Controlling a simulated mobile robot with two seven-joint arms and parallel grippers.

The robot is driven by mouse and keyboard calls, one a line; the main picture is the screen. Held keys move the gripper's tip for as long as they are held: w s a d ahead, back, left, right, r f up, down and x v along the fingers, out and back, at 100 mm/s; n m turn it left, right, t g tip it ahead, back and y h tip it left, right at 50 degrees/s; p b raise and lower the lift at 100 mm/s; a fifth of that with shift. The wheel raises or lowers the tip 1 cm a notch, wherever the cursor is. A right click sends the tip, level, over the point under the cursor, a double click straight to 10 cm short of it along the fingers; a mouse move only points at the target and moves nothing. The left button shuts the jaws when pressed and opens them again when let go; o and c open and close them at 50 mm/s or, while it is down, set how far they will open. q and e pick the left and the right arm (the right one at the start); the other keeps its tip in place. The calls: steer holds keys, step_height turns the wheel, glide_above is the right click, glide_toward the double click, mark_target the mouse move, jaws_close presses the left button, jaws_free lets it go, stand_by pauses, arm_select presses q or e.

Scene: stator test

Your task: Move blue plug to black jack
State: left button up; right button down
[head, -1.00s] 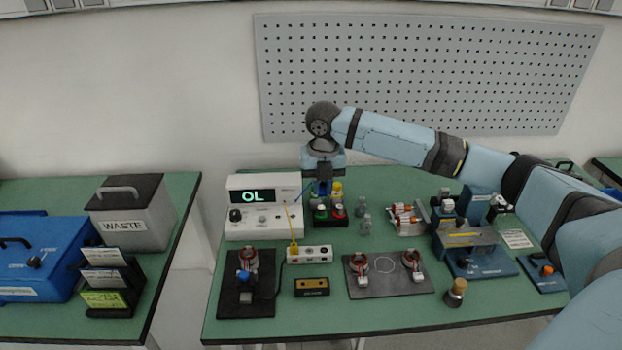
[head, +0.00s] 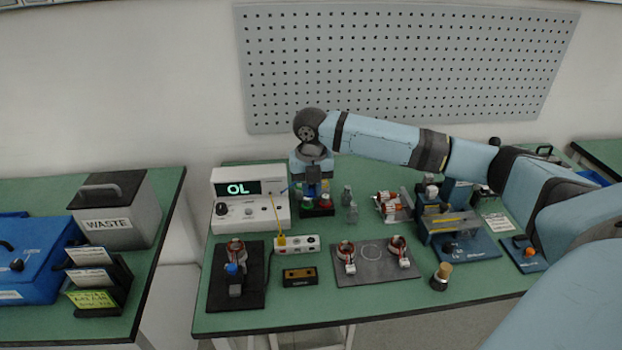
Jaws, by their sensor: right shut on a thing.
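My right gripper (head: 313,190) points down beside the meter's right side, at the back of the table, over or in front of the red and green buttons. It is shut on what looks like the blue plug, mostly hidden by the fingers; a thin blue lead (head: 285,190) runs from the meter (head: 250,211) towards it. The meter reads "OL". A white socket strip (head: 297,244) in front of the meter has dark round jacks; which one is the black jack is too small to tell. A yellow plug (head: 281,240) stands at its left end. My left gripper is out of view.
A stator on a dark stand (head: 236,275) is at front left, beside a small black-and-yellow box (head: 300,277). A grey plate (head: 372,270) holds two stators. Small grey bottles (head: 352,212) stand right of the gripper. A blue fixture (head: 470,250) is further right.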

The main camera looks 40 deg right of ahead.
step_height(320, 180, down, 4)
steer(key=shift+f, duration=0.2)
steer(key=shift+f+b, duration=1.15)
steer(key=shift+f, duration=3.6)
arm_select(q)
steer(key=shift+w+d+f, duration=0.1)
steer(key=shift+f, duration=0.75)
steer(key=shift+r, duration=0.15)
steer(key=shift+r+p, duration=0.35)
steer(key=shift+p, duration=0.15)
arm_select(e)
steer(key=shift+f, duration=0.15)
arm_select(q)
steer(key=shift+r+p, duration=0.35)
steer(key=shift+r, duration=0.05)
arm_select(e)
steer(key=shift+f, duration=0.1)
arm_select(q)
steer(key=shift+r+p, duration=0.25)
steer(key=shift+p, duration=0.05)
arm_select(e)
steer(key=shift+f, duration=0.4)
